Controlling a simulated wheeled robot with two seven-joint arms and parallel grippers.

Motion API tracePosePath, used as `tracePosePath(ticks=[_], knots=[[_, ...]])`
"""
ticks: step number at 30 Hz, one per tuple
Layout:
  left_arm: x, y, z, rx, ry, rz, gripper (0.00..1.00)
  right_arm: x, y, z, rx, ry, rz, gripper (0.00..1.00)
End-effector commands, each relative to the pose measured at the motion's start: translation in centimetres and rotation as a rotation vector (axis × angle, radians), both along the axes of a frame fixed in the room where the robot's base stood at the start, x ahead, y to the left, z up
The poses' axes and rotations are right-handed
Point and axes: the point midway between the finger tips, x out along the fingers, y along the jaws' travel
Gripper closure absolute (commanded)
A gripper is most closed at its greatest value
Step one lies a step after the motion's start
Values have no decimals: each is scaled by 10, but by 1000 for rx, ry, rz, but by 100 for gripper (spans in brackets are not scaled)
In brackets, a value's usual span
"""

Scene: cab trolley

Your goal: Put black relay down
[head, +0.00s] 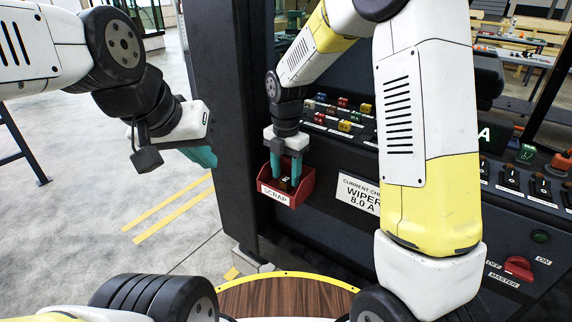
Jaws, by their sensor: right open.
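A red bin (303,189) with a "SCRAP" label hangs at the left end of the dark panel. My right gripper (285,180) points down into this bin, with its teal fingers apart. A small dark shape shows low between the fingers inside the bin. It may be the black relay, but it is too small and too covered to be sure. My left gripper (203,156) is in the air to the left of the dark post, away from the bin. Its fingers are seen from the side, so their opening is hidden.
A dark post (223,110) stands just left of the bin. Coloured fuses (344,126) sit on the panel to the right, above a white "WIPER 8.0 A" card (358,194). Switches and a red master knob (518,267) are further right. Open floor lies left.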

Motion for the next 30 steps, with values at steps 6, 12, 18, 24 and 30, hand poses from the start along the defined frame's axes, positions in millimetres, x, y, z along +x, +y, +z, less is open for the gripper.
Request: tracePosePath(ticks=[6,12,18,24,30], knots=[[0,0,0,0,0,0,100,1,0,42,2,-5,-1,52],[0,0,0,0,0,0,100,1,0,84,3,-5,-1,52],[0,0,0,0,0,0,100,1,0,110,1,-2,-1,52],[0,0,0,0,0,0,100,-11,-17,132,23,-34,-164,52],[0,0,0,0,0,0,100,-61,-68,171,153,-124,-796,52]])
